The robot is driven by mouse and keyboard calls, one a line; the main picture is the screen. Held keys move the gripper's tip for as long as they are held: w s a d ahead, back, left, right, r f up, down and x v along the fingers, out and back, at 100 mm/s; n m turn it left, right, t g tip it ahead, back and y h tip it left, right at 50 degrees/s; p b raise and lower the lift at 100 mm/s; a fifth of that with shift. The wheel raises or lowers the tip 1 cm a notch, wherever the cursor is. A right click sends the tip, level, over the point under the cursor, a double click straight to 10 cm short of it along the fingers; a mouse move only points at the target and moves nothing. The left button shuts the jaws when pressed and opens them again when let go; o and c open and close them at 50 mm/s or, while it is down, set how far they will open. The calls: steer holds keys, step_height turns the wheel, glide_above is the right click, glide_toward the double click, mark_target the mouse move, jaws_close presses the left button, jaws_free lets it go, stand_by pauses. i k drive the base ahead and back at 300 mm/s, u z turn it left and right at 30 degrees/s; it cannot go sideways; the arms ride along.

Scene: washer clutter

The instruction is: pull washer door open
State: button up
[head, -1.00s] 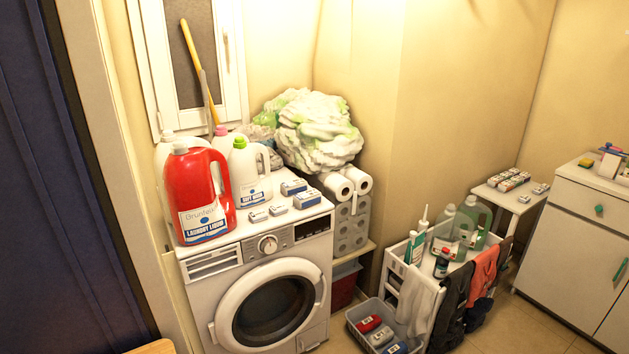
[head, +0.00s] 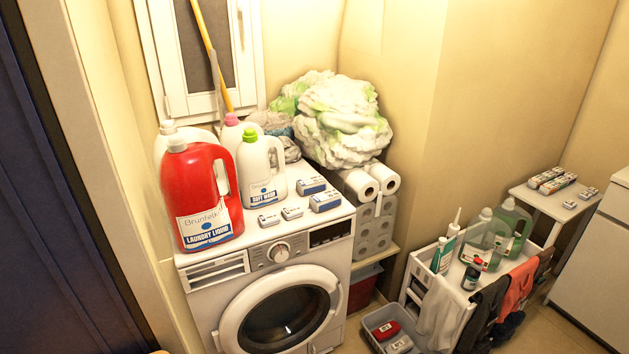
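The white washer (head: 197,297) stands at the lower middle, with its front partly cut off by the bottom edge. Its round door (head: 232,322) has a wide white ring around dark glass (head: 283,315) and looks shut. A handle seems to sit on the right part of the ring (head: 335,298), though it is hard to make out. My gripper does not show in the head view.
A red detergent jug (head: 205,190), white bottles (head: 262,180) and small boxes (head: 325,201) stand on the washer. At right are a white cart (head: 414,272) with bottles and hanging cloths, and a grey bin (head: 373,320) on the floor. A dark blue panel (head: 60,220) fills the left.

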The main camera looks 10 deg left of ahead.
mark_target(231, 337)
steer(key=u, duration=0.35)
steer(key=i, duration=0.85)
steer(key=u, duration=0.45)
